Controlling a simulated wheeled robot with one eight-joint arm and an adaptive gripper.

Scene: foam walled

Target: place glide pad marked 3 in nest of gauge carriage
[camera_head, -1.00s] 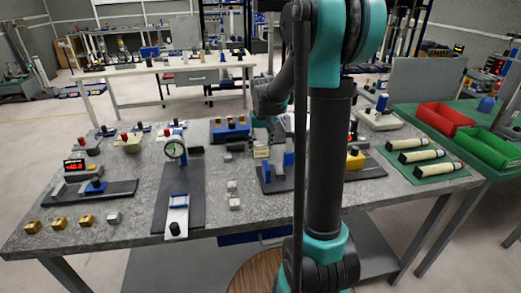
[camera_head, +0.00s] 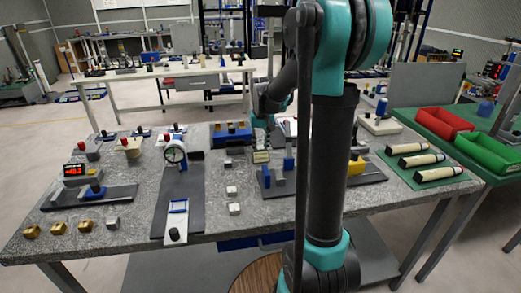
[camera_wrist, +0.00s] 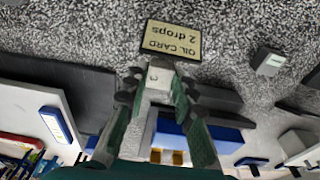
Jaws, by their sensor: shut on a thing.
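In the wrist view my gripper (camera_wrist: 158,82) is shut on a small light grey block (camera_wrist: 159,76), taken to be the glide pad. Its mark cannot be read here. The fingertips are beside the oil card (camera_wrist: 172,40). In the head view the gripper is small and partly hidden, behind the oil card (camera_head: 261,157). The gauge carriage (camera_head: 175,235) is at the front of a dark plate below a round dial gauge (camera_head: 175,153). A blue-edged frame (camera_head: 178,206), seemingly its nest, is on it. My gripper is behind and right of it.
Two loose pale blocks (camera_head: 232,190) (camera_head: 235,208) lie right of the gauge plate. Several brass blocks (camera_head: 58,228) are at the front left. A dark fixture with a blue post (camera_head: 289,164) stands close to the right of my gripper. A blue block rack (camera_head: 229,132) is behind.

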